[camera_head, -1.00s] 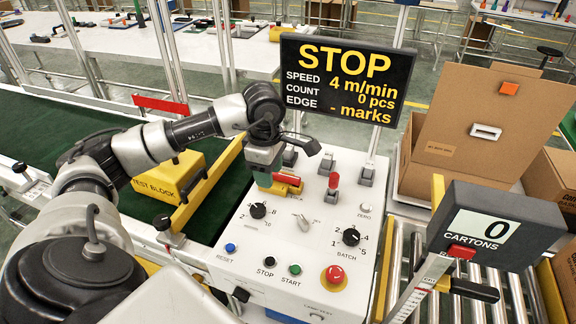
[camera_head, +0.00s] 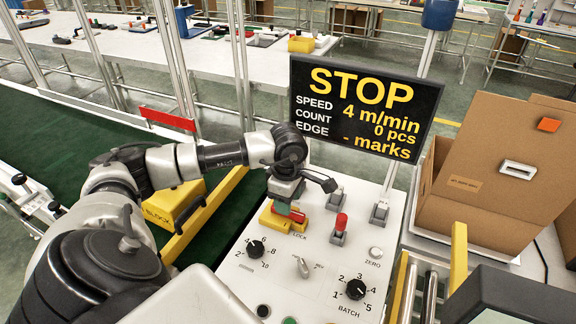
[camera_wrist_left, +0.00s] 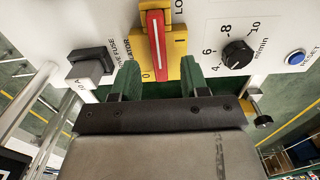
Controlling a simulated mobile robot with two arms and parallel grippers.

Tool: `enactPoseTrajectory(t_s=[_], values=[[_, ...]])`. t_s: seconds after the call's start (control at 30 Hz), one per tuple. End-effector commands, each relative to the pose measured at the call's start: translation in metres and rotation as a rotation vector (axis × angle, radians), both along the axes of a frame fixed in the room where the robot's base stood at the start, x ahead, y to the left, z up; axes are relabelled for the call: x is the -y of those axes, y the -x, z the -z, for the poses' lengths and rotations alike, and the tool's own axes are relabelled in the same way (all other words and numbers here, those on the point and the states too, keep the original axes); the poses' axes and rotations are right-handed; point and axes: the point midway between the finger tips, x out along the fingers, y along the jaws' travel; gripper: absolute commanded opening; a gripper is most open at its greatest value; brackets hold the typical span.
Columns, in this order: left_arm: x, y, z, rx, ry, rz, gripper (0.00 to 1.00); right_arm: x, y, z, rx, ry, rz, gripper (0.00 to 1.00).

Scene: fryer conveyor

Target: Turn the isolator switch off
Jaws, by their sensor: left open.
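The isolator switch has a red handle (camera_wrist_left: 157,45) on a yellow base (camera_wrist_left: 174,66), marked 0 and I. In the left wrist view the handle points along the picture's vertical. In the head view the yellow base (camera_head: 270,221) is partly hidden by my left gripper (camera_head: 287,207). My left gripper is open, and its green fingers (camera_wrist_left: 160,78) appear on either side of the handle's near end with gaps on both sides. I cannot tell how deep the fingers reach around it. My right gripper is not in view.
A grey fuse switch (camera_wrist_left: 90,65) stands beside the isolator. A red-tipped lever (camera_head: 340,228), black dials (camera_head: 356,289) and a small toggle (camera_head: 302,266) share the panel. The STOP display (camera_head: 365,108) stands behind. A yellow test block (camera_head: 172,203) is on the green conveyor at left.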

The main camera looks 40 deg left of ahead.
Motion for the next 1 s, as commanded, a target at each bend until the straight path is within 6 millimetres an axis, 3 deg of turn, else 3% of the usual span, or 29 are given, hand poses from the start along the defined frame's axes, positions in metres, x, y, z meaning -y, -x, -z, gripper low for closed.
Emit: enactPoseTrajectory(t_s=[0.2,0.57,0.67,0.87,1.0], values=[[0.000,0.000,0.028,-0.003,0.001,0.000,0.45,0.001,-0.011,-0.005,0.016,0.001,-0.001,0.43],[0.000,0.000,0.036,0.001,0.000,0.001,0.45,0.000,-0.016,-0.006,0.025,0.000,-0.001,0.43],[0.000,0.000,0.036,0.001,0.000,0.001,0.34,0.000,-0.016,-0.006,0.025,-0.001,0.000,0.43],[0.000,0.000,0.035,0.001,0.000,0.000,0.03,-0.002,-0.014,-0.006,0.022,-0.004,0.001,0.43],[0.000,0.000,0.035,0.001,0.000,-0.001,0.00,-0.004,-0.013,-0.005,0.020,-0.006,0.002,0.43]])
